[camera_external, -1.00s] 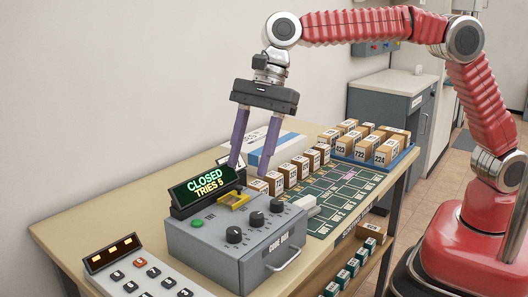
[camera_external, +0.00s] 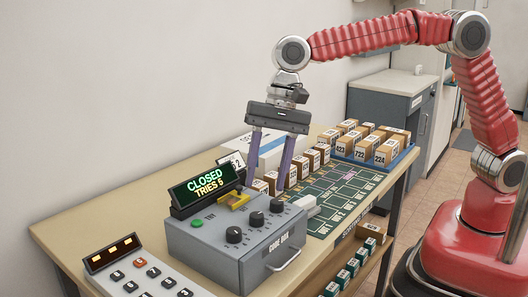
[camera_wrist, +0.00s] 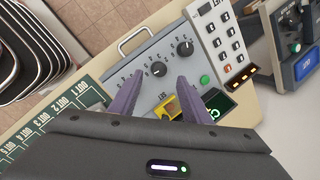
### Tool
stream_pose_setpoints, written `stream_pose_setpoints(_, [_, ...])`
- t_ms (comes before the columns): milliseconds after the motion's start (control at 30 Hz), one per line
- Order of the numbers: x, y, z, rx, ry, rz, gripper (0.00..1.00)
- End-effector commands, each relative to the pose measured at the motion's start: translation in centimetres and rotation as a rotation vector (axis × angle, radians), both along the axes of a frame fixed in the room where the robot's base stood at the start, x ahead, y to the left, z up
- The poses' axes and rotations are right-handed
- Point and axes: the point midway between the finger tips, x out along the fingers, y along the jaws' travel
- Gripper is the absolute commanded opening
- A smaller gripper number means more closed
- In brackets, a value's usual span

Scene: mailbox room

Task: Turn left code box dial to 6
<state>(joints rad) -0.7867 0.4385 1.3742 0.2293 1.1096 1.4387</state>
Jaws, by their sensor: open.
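The grey code box (camera_external: 215,240) stands on the table with three black dials in a row. The left dial (camera_external: 234,235) is nearest the keypad; it shows in the wrist view (camera_wrist: 185,48). The middle dial (camera_external: 256,218) shows in the wrist view (camera_wrist: 158,69), between my fingers in the picture. The right dial (camera_external: 277,205) is hidden behind a finger in the wrist view. My gripper (camera_external: 264,194) is open and empty, its purple fingers pointing down above the box's right, rear part. The dial settings are too small to read. The display (camera_external: 204,187) reads CLOSED, TRIES 5.
A keypad (camera_external: 150,280) stands left of the box. A yellow piece (camera_external: 234,199) and green button (camera_external: 197,223) are on its top. Small numbered cartons (camera_external: 290,174) and a white parcel (camera_external: 268,148) stand behind. A green sorting mat (camera_external: 340,200) lies right.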

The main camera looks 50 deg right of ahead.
Motion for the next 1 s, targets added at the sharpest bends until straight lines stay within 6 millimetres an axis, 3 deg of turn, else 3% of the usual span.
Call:
stream_pose_setpoints(467, [-0.3, -5.5, -0.5, -0.045, -0.106, 0.261, 0.43])
stream_pose_setpoints(1000, [-0.7, -13.0, -0.1, -0.097, -0.216, 0.508, 0.43])
